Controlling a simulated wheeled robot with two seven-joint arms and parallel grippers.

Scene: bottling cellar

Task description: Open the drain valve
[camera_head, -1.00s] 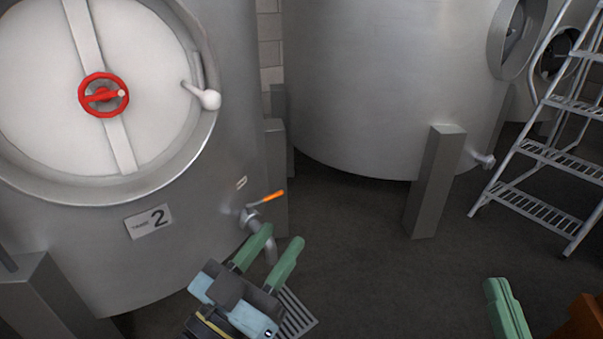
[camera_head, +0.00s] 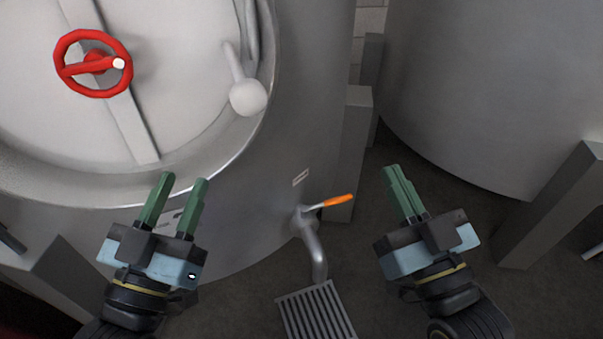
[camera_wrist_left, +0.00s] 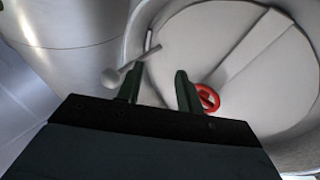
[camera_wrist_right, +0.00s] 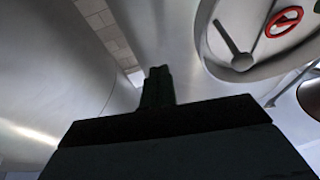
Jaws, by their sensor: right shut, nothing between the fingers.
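The drain valve (camera_head: 304,217) sits low on the tank's front. Its orange-tipped lever (camera_head: 337,201) points right and slightly up. A bent outlet pipe (camera_head: 316,252) runs down from it toward a floor grate. My left gripper (camera_head: 186,185) is open and empty, left of the valve in front of the tank; its two fingers also show apart in the left wrist view (camera_wrist_left: 157,84). My right gripper (camera_head: 394,174) is shut and empty, to the right of the lever and apart from it. Its closed fingers show in the right wrist view (camera_wrist_right: 157,80), where the valve is not visible.
The tank (camera_head: 318,110) has a round door with a red handwheel (camera_head: 93,63) and a white-knobbed latch (camera_head: 247,97). A grate (camera_head: 314,312) lies under the outlet. A second tank (camera_head: 490,80) and grey posts (camera_head: 350,150) stand at the right. Dark floor is open between them.

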